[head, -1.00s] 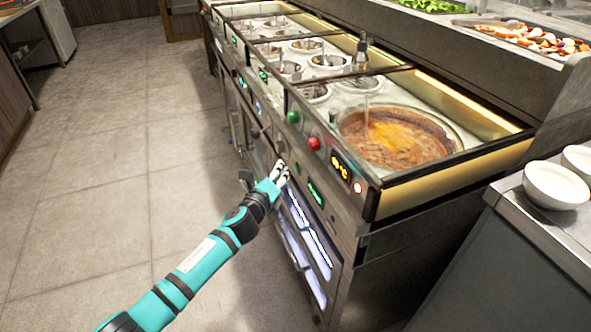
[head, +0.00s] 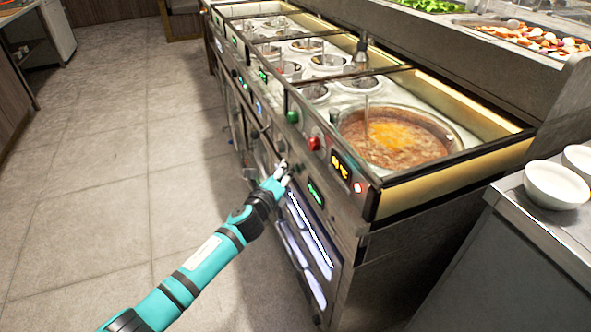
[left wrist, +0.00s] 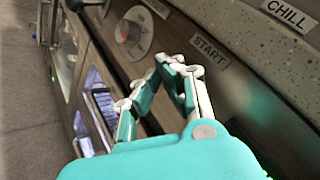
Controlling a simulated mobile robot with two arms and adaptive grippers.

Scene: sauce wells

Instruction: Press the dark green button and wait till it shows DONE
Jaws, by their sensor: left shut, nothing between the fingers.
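The dark green button (head: 298,168) sits on the steel front panel of the counter, left of a small display (head: 316,192) with green characters too small to read. My left gripper (head: 282,168) is shut and empty, its fingertips just left of the button in the head view. I cannot tell whether they touch anything. In the left wrist view the closed fingertips (left wrist: 178,62) are beside a START label (left wrist: 209,50); the button is not seen there. My right gripper is not in view.
A brighter green button (head: 292,117) and a red button (head: 314,143) are higher on the counter. A pot of red-brown sauce (head: 395,150) is set in the top. A dial (left wrist: 133,33) is left of my fingers. White bowls (head: 556,185) stand at right. The floor at left is clear.

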